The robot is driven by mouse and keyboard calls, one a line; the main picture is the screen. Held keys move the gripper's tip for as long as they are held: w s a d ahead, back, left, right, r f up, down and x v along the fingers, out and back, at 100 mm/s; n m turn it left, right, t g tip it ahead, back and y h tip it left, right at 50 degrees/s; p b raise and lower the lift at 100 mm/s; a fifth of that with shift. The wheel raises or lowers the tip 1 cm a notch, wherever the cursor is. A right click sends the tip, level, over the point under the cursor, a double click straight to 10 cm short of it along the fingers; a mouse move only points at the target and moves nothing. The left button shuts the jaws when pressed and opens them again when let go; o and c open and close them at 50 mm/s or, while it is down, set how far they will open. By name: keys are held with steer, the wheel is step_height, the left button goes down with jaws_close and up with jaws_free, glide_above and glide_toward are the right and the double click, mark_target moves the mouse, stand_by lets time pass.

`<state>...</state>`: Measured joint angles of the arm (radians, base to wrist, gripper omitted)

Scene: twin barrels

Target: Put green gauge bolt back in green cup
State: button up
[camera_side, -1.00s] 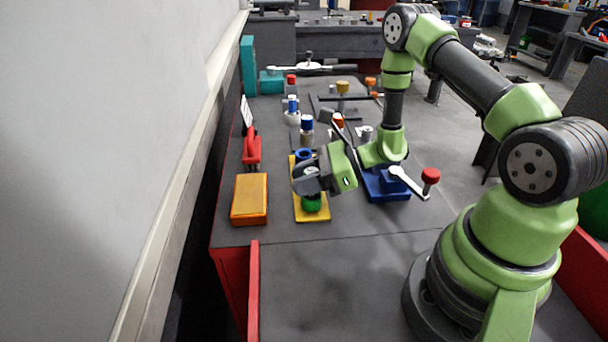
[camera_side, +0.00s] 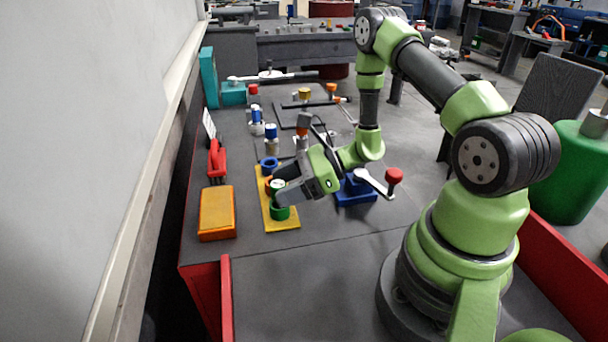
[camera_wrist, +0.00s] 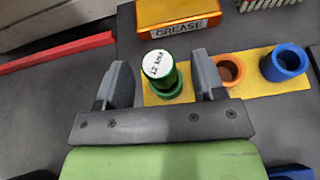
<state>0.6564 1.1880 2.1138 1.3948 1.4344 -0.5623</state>
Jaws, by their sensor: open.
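The green gauge bolt (camera_wrist: 160,68) has a white lettered top and a green body. In the wrist view it stands at the green cup (camera_wrist: 167,92), with its lower end hidden; I cannot tell how deep it sits. The green cup (camera_side: 281,212) is at the near end of the yellow plate (camera_side: 283,224). My gripper (camera_wrist: 163,72) is open, with one finger on each side of the bolt and a visible gap at both. In the side view my gripper (camera_side: 282,188) partly covers the bolt and cup.
A copper cup (camera_wrist: 230,70) and a blue cup (camera_wrist: 285,62) share the yellow plate. An orange grease box (camera_side: 217,212) lies left of it. A blue block with a red-knobbed crank (camera_side: 394,176) stands to the right. Several bolts stand farther back.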

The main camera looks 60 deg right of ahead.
steer(key=v, duration=0.6)
steer(key=shift+s+d+r, duration=0.15)
steer(key=shift+s+d, duration=0.05)
steer(key=shift+s, duration=0.05)
steer(key=shift+r, duration=0.1)
steer(key=s+a+r+n+g, duration=0.2)
steer(key=a+r+n+g, duration=0.55)
steer(key=r+n, duration=0.45)
steer(key=s+a+r+n+t+h, duration=0.3)
steer(key=s+r+n+t+h, duration=0.1)
steer(key=s+r+n+h, duration=0.3)
step_height(320, 180, up, 4)
steer(key=s+n, duration=0.2)
steer(key=n, duration=0.2)
steer(key=shift+s+a+f+n+t, duration=0.2)
steer(key=shift+s+a+n+t, duration=0.1)
steer(key=shift+n+t, duration=0.1)
